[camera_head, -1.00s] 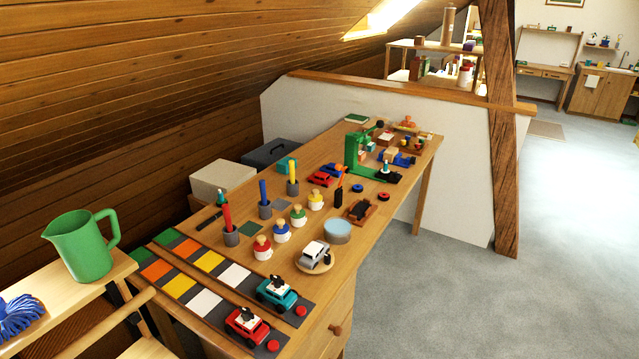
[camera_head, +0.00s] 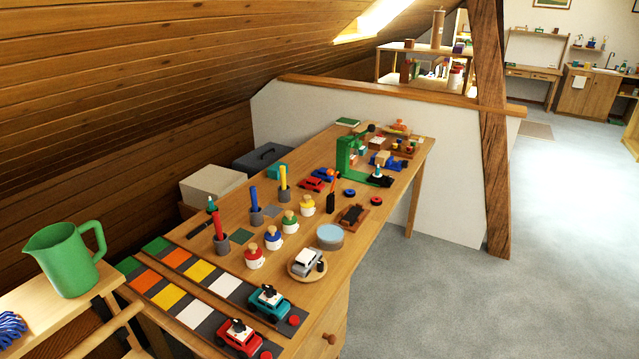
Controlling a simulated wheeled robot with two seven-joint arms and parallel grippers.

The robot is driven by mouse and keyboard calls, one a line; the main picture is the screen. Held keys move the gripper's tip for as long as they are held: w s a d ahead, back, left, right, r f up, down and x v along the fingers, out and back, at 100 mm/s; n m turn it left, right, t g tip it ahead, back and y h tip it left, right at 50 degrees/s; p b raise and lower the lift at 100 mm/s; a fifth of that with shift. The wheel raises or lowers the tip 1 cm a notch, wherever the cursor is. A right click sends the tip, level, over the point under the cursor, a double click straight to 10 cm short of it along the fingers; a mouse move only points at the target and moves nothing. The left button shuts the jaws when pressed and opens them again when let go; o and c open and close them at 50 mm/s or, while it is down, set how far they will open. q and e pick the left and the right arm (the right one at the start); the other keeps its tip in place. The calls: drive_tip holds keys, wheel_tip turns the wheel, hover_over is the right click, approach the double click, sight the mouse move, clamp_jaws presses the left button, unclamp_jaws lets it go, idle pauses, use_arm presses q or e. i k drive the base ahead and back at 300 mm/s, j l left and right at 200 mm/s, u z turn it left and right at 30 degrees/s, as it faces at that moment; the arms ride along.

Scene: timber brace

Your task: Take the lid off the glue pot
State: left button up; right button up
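Several small white pots with coloured lids and wooden knobs stand in a row on the workbench (camera_head: 232,273). Their lids are red (camera_head: 254,255), blue (camera_head: 273,238), green (camera_head: 290,221) and yellow (camera_head: 307,204), and all sit on their pots. A dark holder with an orange-topped tool (camera_head: 331,201) stands mid-bench. I cannot tell which of these, if any, is the glue pot. Neither of my grippers is in view.
A light blue round tin (camera_head: 330,237) and a silver car on a round board (camera_head: 307,263) are near the bench's right edge. A green press (camera_head: 345,160) stands farther back. A green jug (camera_head: 68,260) is on a stand at left. Open carpet (camera_head: 430,290) lies right.

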sight(306, 202)
drive_tip(key=i+l, duration=1.1)
drive_tip(key=i, duration=0.2)
drive_tip(key=i+l+z, duration=0.1)
drive_tip(key=i+l, duration=0.45)
drive_tip(key=i+j, duration=0.05)
drive_tip(key=i, duration=0.05)
